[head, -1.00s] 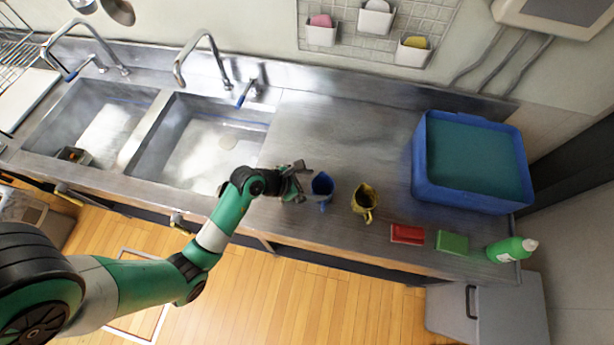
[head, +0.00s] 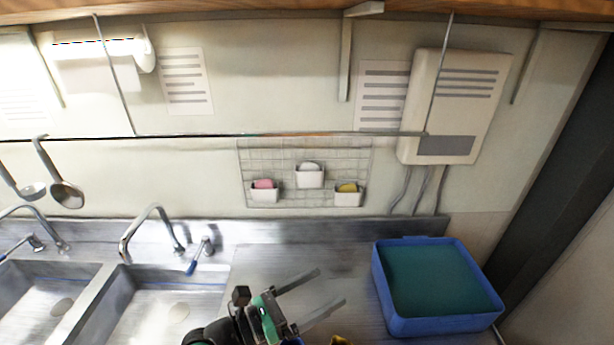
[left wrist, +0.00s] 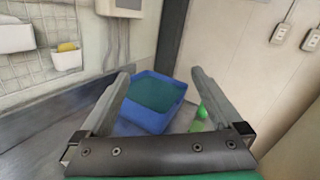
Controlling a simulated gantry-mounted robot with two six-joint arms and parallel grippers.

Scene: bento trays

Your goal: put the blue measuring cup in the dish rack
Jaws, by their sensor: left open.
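My left gripper (head: 331,286) is open and empty above the counter right of the sinks, its fingers pointing right. In the left wrist view its two fingers (left wrist: 163,72) stand wide apart with nothing between them. Only a small blue sliver, apparently the blue measuring cup (head: 292,342), shows at the bottom edge of the head view, beside my gripper and mostly hidden. The dish rack is outside both current views. My right gripper is not in view.
A blue tub (head: 440,325) stands at the counter's right end. The top of a yellow cup (head: 341,341) shows at the bottom edge. A green bottle (left wrist: 201,112) is partly behind a finger. Two sinks (head: 95,300) lie left. The counter behind my gripper is clear.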

